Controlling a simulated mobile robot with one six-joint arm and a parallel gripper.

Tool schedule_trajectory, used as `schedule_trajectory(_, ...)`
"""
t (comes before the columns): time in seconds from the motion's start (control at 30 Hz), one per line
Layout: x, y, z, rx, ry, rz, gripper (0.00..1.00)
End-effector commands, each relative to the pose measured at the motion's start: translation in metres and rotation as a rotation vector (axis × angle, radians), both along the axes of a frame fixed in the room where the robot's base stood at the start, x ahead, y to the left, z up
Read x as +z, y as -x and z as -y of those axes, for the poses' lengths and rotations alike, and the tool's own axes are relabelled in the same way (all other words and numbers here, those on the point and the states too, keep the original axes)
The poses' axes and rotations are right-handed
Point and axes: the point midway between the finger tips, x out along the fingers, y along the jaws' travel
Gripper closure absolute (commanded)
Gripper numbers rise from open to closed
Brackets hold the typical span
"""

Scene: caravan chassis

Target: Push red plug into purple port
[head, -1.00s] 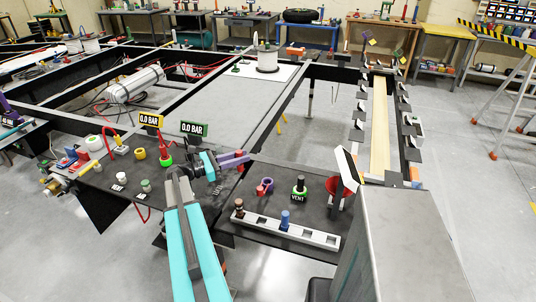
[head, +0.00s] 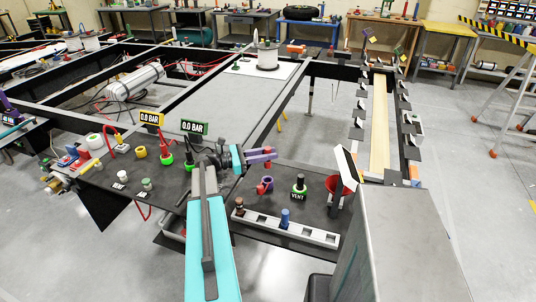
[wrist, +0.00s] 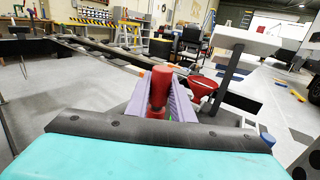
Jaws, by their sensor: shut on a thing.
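The red plug (wrist: 159,88) stands between the purple fingers of my gripper (wrist: 160,108) in the wrist view, and the gripper is shut on it. In the head view my gripper (head: 263,154) is above the dark panel, behind the purple port (head: 267,182). The port is a short purple ring standing on the panel, with a small red part at its left side. The plug and the port are apart. The port cannot be made out in the wrist view, where the fingers and plug cover the middle.
A black piece with a green ring (head: 299,186), labelled VENT, stands right of the port. A grey rack (head: 262,220) with a brown plug (head: 239,205) and a blue plug (head: 285,218) lies in front. A red funnel (head: 333,185) is farther right. Gauges stand at left.

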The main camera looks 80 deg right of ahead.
Motion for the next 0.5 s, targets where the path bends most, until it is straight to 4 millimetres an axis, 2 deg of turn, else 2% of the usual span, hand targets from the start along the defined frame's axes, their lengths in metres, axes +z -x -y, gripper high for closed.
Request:
schedule_trajectory(0.07,0.002,-0.001,0.0,0.001,0.001,0.0,1.0)
schedule_trajectory(0.5,-0.026,-0.001,0.0,0.001,-0.001,0.0,1.0)
